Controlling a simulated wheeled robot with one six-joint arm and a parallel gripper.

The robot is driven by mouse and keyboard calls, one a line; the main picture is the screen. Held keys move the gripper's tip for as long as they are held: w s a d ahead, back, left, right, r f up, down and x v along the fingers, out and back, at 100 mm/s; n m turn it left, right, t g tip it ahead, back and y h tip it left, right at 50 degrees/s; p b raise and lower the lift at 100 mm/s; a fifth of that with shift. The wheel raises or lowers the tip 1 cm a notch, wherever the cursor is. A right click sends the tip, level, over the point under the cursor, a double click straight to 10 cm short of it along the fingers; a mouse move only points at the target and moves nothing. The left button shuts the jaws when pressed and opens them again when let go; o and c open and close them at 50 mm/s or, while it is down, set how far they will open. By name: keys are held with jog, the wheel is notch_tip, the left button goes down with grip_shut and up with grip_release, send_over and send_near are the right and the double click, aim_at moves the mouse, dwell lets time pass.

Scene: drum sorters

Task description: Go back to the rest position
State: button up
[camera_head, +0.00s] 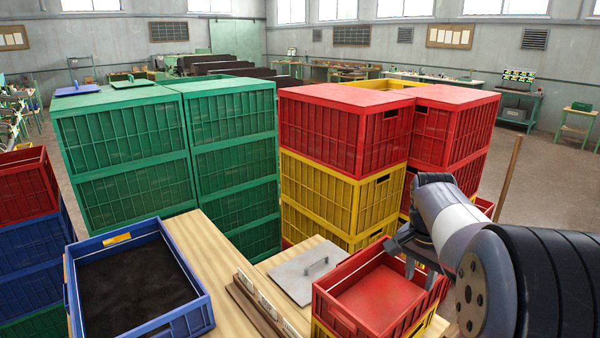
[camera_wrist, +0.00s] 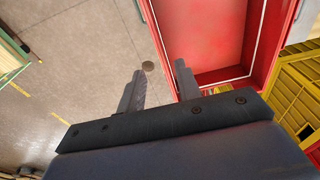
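My gripper (camera_head: 420,272) is above the right edge of an open red crate (camera_head: 342,311) in the head view. In the wrist view its two fingers (camera_wrist: 160,80) are spread apart with nothing between them. The red crate's inside (camera_wrist: 221,40) fills the upper right of that view and looks empty. One finger overlaps the crate's edge in the picture, and the other is over bare floor. I cannot tell whether the gripper touches the crate.
A blue crate (camera_head: 200,315) with dark contents stands on the wooden table (camera_head: 214,245). A grey lid (camera_head: 290,275) with a handle lies beside the red crate. Tall green (camera_head: 120,135) and red-and-yellow crate stacks (camera_head: 335,130) stand behind. Open floor (camera_head: 555,185) lies to the right.

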aim_at(416, 299)
jog(key=shift+f, duration=0.15)
jog(key=f, duration=0.6)
jog(key=d+f+p, duration=0.1)
jog(key=f, duration=0.3)
jog(key=shift+w+d+f, duration=0.1)
jog(key=shift+w, duration=0.3)
jog(key=shift+r, duration=0.2)
jog(key=shift+f, duration=0.15)
